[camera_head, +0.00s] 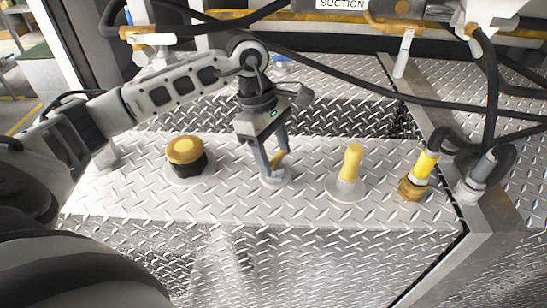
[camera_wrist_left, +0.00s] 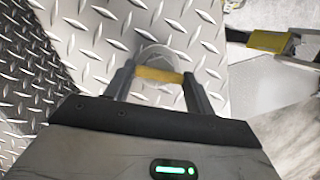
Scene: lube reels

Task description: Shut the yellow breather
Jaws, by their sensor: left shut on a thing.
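My left gripper (camera_head: 275,163) reaches down to the diamond-plate deck and is shut on a small yellow handle (camera_head: 278,158), which appears to be the yellow breather's. A round grey base (camera_head: 275,177) lies on the deck beneath it. In the left wrist view the yellow handle (camera_wrist_left: 160,75) lies crosswise between the two fingers of the left gripper (camera_wrist_left: 160,82). The fingers partly hide the handle, and I cannot tell exactly how far it is turned. My right gripper is not in view.
A yellow cap on a black neck (camera_head: 185,150) stands left of the gripper. An upright yellow handle (camera_head: 351,162) on a pale base stands to its right, then a yellow-collared hose fitting (camera_head: 426,163). Black hoses cross behind and above.

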